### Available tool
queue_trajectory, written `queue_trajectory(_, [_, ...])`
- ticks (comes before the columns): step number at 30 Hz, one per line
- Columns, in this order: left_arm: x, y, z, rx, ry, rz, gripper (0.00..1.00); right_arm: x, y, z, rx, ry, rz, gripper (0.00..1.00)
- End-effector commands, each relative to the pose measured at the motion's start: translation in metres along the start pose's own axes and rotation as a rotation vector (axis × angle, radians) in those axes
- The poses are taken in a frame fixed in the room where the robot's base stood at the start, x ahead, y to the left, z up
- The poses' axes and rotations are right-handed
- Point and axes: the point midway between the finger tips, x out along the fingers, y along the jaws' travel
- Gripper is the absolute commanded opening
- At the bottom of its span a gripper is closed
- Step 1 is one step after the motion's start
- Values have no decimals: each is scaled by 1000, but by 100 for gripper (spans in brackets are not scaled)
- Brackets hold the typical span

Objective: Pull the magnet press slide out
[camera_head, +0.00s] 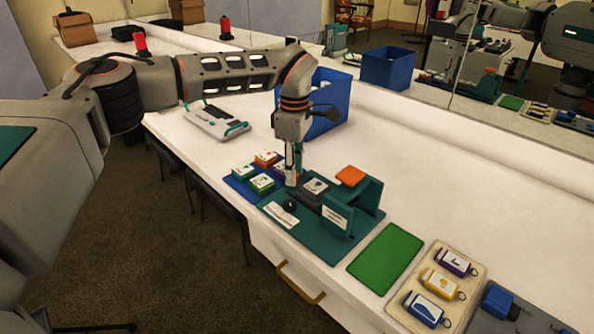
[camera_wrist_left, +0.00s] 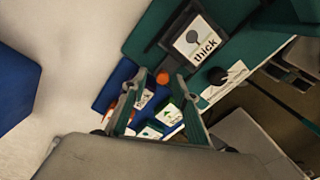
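The teal magnet press (camera_head: 345,228) stands on the white table, with an orange pad (camera_head: 350,176) on top. Its dark slide (camera_head: 312,190) carries a white card with a dark picture; in the wrist view the slide's card (camera_wrist_left: 196,42) reads "thick". A round black knob (camera_head: 290,205) sits at the near side of the slide and also shows in the wrist view (camera_wrist_left: 217,76). My left gripper (camera_head: 292,182) points down just left of the slide, beside the knob. My right gripper is not in view.
A blue tray (camera_head: 236,187) with several labelled blocks sits directly left of the press. A green mat (camera_head: 386,258) and a tray of keyring tags (camera_head: 470,302) lie to the right. A blue bin (camera_head: 330,105) stands behind the gripper. A mirror lines the back.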

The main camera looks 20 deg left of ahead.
Motion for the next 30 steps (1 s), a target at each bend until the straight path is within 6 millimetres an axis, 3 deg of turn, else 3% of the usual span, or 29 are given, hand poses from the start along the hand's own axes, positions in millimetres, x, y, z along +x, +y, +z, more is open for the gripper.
queue_trajectory(11, [-7,0,2,2,-2,0,30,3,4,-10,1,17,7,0])
queue_trajectory(24, [-88,0,1,0,-1,3,30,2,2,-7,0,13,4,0])
queue_trajectory(30, [-113,0,0,-1,-1,1,30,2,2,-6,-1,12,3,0])
